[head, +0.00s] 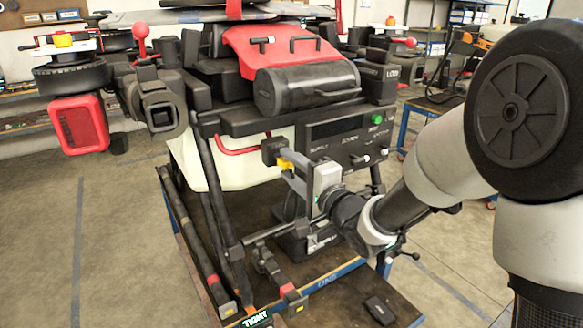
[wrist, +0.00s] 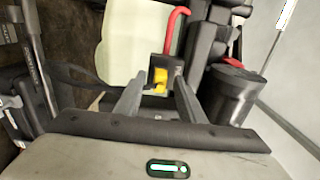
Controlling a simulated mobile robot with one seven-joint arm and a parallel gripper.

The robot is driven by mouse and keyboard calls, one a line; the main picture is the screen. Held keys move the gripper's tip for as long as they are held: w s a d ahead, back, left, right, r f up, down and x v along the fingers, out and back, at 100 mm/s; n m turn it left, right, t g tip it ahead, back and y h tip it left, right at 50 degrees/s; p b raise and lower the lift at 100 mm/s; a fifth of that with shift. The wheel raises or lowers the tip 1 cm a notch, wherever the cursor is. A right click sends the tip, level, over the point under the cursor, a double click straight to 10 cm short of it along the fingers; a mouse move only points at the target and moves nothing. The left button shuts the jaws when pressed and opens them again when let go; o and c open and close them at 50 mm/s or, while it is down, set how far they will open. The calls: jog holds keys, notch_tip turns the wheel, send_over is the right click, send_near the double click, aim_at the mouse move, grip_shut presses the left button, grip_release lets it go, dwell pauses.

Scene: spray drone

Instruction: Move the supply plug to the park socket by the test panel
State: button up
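The supply plug appears to be the yellow-and-black piece (head: 286,164) at the left end of the test panel (head: 345,138), beside a black block (head: 272,150). In the wrist view the yellow part (wrist: 160,77) shows between my fingertips. My gripper (head: 287,160) is open, its two grey fingers pointing at the plug from the right. In the wrist view my gripper (wrist: 160,88) shows a gap on each side of the yellow part, so it is not clamped. I cannot tell how far the fingers reach around it. I cannot make out the park socket clearly.
The white tank (head: 235,160) and a red tube (head: 235,148) lie close behind the plug. A black cylinder (head: 305,88) overhangs the panel. Black legs stand to the left. A small black box (head: 380,310) lies on the table below.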

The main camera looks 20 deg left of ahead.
jog(key=shift+d, duration=0.1)
jog(key=b+v, duration=0.9)
jog(key=v, duration=0.8)
jog(key=shift+s, duration=0.25)
